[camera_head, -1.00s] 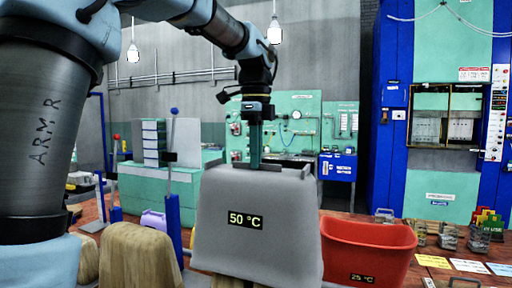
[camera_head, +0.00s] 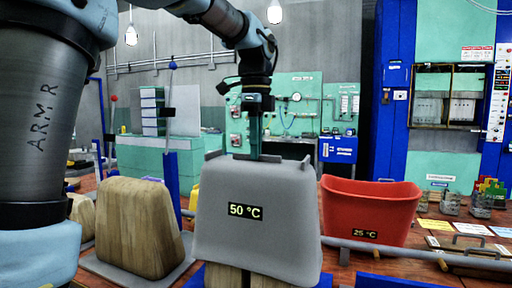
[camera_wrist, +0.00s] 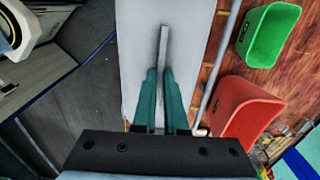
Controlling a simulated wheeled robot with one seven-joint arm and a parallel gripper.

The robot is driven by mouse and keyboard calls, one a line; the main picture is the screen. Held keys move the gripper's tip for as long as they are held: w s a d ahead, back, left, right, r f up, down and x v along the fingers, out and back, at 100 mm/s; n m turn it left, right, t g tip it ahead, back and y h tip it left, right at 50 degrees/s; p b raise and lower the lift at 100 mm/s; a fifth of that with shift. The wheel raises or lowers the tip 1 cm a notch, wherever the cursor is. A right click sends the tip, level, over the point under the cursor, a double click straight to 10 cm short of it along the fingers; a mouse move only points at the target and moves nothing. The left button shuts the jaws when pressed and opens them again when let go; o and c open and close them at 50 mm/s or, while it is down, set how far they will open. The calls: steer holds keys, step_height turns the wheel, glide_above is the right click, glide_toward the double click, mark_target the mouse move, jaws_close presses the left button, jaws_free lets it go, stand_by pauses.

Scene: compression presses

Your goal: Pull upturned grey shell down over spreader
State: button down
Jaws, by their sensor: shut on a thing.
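The grey shell (camera_head: 270,200), labelled 50 °C, is upturned with its closed side up and its wide rim down. My gripper (camera_head: 255,150) points down and is shut on a thin rib on the shell's top. In the wrist view my gripper (camera_wrist: 166,110) has its green fingers on both sides of this rib, and the shell's top (camera_wrist: 135,70) is seen from above. The wooden spreader (camera_head: 223,277) shows below the shell's rim in two parts with a gap. Its upper part is hidden by the shell, so I cannot tell how closely they touch.
A red shell (camera_head: 365,210), labelled 25 °C, stands open side up at right, behind a grey rail (camera_head: 430,258). A green shell (camera_wrist: 268,35) lies beyond it. A wooden block (camera_head: 140,225) stands left on a grey plate. The blue press (camera_head: 395,130) stands back right.

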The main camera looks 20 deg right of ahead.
steer(key=shift+f+b, duration=1.4)
steer(key=shift+f, duration=2.1)
steer(key=c, duration=0.9)
jaws_free()
step_height(320, 180, up, 11)
steer(key=shift+f, duration=0.1)
